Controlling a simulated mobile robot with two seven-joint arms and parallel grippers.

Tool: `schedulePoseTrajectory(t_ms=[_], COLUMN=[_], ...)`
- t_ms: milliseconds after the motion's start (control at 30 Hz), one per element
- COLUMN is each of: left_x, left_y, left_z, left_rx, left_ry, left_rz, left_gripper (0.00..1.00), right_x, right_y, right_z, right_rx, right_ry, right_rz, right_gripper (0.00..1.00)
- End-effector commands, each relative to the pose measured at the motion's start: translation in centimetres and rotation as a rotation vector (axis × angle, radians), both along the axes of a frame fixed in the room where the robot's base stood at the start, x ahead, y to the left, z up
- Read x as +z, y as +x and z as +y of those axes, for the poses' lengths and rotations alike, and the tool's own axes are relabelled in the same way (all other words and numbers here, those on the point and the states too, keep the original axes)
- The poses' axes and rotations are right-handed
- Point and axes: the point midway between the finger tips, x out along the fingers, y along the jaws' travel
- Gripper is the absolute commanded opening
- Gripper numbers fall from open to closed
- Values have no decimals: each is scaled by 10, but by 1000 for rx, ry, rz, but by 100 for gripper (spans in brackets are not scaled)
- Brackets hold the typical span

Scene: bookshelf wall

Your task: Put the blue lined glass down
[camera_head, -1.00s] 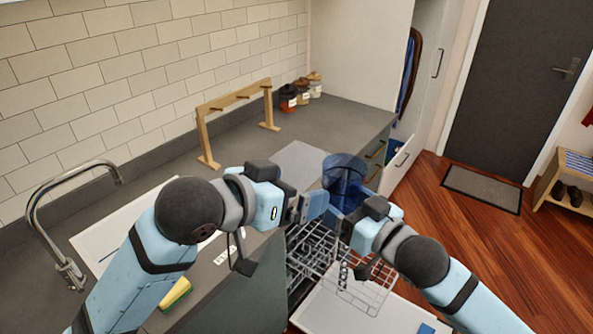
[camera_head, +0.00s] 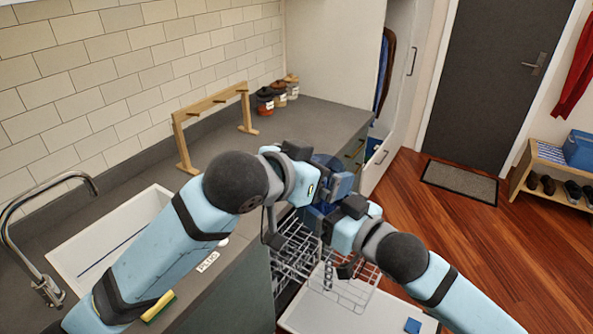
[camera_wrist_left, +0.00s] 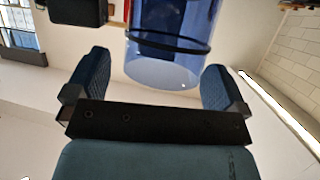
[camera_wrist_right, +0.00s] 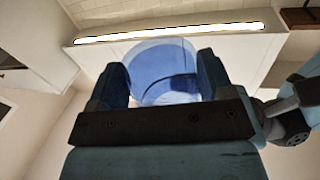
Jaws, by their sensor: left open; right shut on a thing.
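The blue lined glass is see-through blue with a dark line around it. In the head view it (camera_head: 326,160) is mostly hidden behind my grippers. My right gripper (camera_head: 324,212) is shut on it; in the right wrist view the glass (camera_wrist_right: 163,68) fills the gap between the fingers (camera_wrist_right: 162,82). My left gripper (camera_head: 342,184) is open at the glass. In the left wrist view the end of the glass (camera_wrist_left: 165,72) is between its spread fingers (camera_wrist_left: 155,85), with a gap on the left side. The glass is held in the air above the dishwasher racks.
Open dishwasher racks (camera_head: 300,250) and the lowered door (camera_head: 310,316) lie below my grippers. The grey counter (camera_head: 310,122) bears a wooden peg rack (camera_head: 212,98) and several jars (camera_head: 277,93). A sink (camera_head: 75,262) and sponge (camera_head: 158,307) are at left.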

Motion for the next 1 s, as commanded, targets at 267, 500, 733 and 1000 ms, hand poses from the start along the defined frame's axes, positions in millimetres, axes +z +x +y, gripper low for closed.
schedulePoseTrajectory(t_ms=[267,500,733,1000], left_x=[-8,-9,-9,-8], left_y=[13,14,14,13], left_z=[-14,-15,-15,-16], left_rx=[0,0,-1,-2], left_ry=[0,0,0,-1], left_rz=[0,0,0,0], left_gripper=[100,100,54,47], right_x=[1,1,1,0], right_y=[0,0,0,0], right_z=[0,0,0,0], right_rx=[0,0,0,0], right_ry=[1,1,1,1], right_rz=[-1,-1,-1,-1], right_gripper=[28,28,28,100])
